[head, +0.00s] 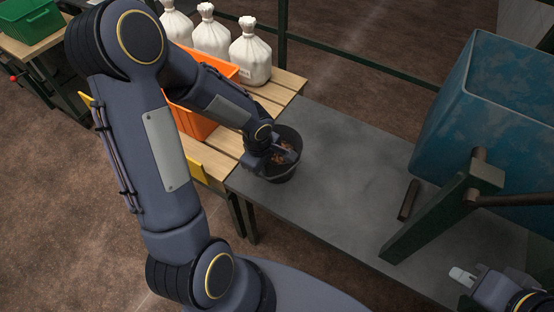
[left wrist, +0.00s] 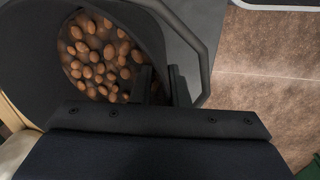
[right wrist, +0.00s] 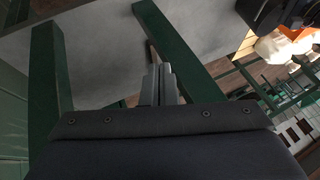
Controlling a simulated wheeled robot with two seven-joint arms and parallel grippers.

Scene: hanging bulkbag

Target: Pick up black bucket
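The black bucket (head: 284,172) stands upright on the grey table, near its left end, with round brown lumps inside. My left gripper (head: 284,154) reaches over the bucket from the left. In the left wrist view, the two fingers (left wrist: 162,86) sit on either side of the bucket's wall (left wrist: 35,60), one inside and one outside. A narrow gap shows between them, and I cannot tell whether they press on the wall. The bucket's handle (left wrist: 202,55) curves past the outer finger. My right gripper (head: 462,276) is shut and empty at the lower right, with its fingers (right wrist: 160,85) together.
The grey table (head: 345,195) has free room right of the bucket. A green frame (head: 440,215) and a blue bulk bag (head: 500,130) stand at the right. An orange crate (head: 195,122) and white sacks (head: 250,55) stand on the wooden table behind. A green crate (head: 35,20) is far left.

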